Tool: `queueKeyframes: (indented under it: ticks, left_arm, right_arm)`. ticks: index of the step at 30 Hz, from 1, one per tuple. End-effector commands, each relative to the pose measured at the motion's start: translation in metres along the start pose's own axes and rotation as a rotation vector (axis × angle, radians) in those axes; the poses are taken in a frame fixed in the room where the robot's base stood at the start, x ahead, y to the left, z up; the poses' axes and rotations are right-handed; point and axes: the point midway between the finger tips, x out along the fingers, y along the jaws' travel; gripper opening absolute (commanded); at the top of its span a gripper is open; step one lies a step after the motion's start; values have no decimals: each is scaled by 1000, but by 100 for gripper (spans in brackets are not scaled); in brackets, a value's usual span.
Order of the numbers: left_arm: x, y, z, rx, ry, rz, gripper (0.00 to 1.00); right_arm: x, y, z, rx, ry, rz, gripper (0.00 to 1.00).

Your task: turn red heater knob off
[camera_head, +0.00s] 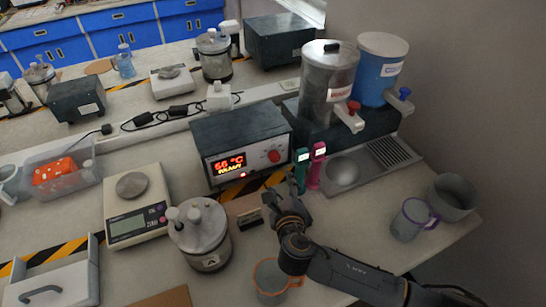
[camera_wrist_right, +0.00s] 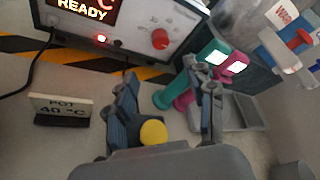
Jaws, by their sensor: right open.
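The red heater knob (camera_head: 274,156) sits at the right of the front face of a dark-topped heater box (camera_head: 240,135). Left of it a lit display reads a temperature in °C and "READY". The knob also shows in the wrist view (camera_wrist_right: 160,39), at the top, with the lit display (camera_wrist_right: 85,10) and a small red light (camera_wrist_right: 101,38). My right gripper (camera_head: 281,190) is open in front of and below the knob, apart from it. In the wrist view its two fingers (camera_wrist_right: 160,78) are spread with the knob beyond them. My left gripper is not in view.
Green (camera_head: 301,170) and pink (camera_head: 317,166) upright tools stand close right of the gripper. A "POT 40 °C" sign (camera_wrist_right: 62,108) stands to its left. A lidded metal pot (camera_head: 200,235), an orange-rimmed mug (camera_head: 270,280) and a scale (camera_head: 137,205) are nearby. Dispensers stand behind right.

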Motion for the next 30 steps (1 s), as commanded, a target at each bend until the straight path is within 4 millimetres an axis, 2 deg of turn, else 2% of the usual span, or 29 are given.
queueKeyframes:
  ticks: [3, 7, 11, 15, 21, 30]
  left_arm:
    - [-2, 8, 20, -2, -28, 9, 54]
    - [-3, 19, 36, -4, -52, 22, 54]
    - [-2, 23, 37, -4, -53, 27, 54]
    - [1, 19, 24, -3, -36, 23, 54]
    - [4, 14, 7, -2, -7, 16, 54]
    - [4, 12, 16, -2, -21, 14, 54]
  right_arm:
    - [22, -1, 1, 1, 1, -3, 54]
    - [51, -1, 1, 2, 2, -3, 54]
    - [78, 0, 1, 2, 2, -2, 54]
    - [102, -1, 0, 3, 2, -2, 54]
    - [121, 0, 0, 4, 0, 0, 54]
    - [126, 0, 0, 5, 1, 1, 54]
